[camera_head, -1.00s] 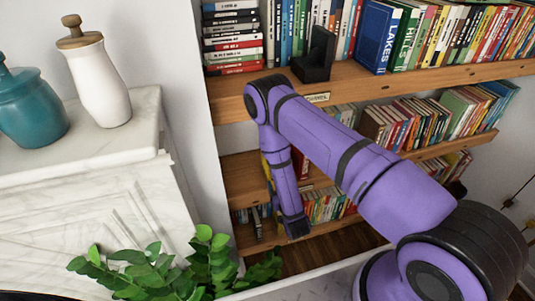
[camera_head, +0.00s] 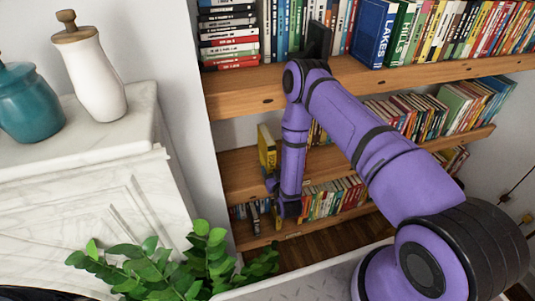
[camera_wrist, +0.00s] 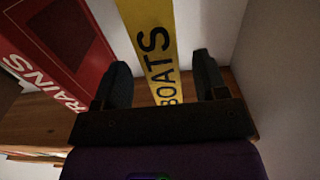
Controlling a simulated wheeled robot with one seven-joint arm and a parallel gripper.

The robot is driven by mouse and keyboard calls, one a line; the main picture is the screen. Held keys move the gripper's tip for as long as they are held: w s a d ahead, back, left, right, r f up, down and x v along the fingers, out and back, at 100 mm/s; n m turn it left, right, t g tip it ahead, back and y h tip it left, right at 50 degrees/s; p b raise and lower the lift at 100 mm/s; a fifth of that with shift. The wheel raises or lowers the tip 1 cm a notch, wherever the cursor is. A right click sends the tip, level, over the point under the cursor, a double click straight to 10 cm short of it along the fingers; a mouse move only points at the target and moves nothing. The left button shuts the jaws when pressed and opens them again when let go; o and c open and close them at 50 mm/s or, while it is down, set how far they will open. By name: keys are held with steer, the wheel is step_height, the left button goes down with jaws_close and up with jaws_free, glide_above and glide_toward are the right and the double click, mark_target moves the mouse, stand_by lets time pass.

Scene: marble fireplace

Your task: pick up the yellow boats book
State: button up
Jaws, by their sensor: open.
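The yellow boats book (camera_wrist: 151,42) stands upright on a wooden shelf, its spine lettered BOATS facing my gripper in the wrist view. It also shows in the head view (camera_head: 267,147) on the middle shelf, just left of my forearm. My gripper (camera_wrist: 163,85) is open, with one finger on each side of the spine in the picture. I cannot tell how deep the fingers reach or whether they touch the book. In the head view my gripper (camera_head: 279,207) is low and partly hidden by my arm.
A red trains book (camera_wrist: 62,50) leans left of the yellow book, close to the left finger. A pale wall is close on the right. The middle shelf (camera_head: 240,172) has bare wood in front. The upper shelf (camera_head: 250,98) lies above, and a plant (camera_head: 190,262) stands below left.

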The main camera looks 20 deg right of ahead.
steer(key=shift+w, duration=2.4)
jaws_close()
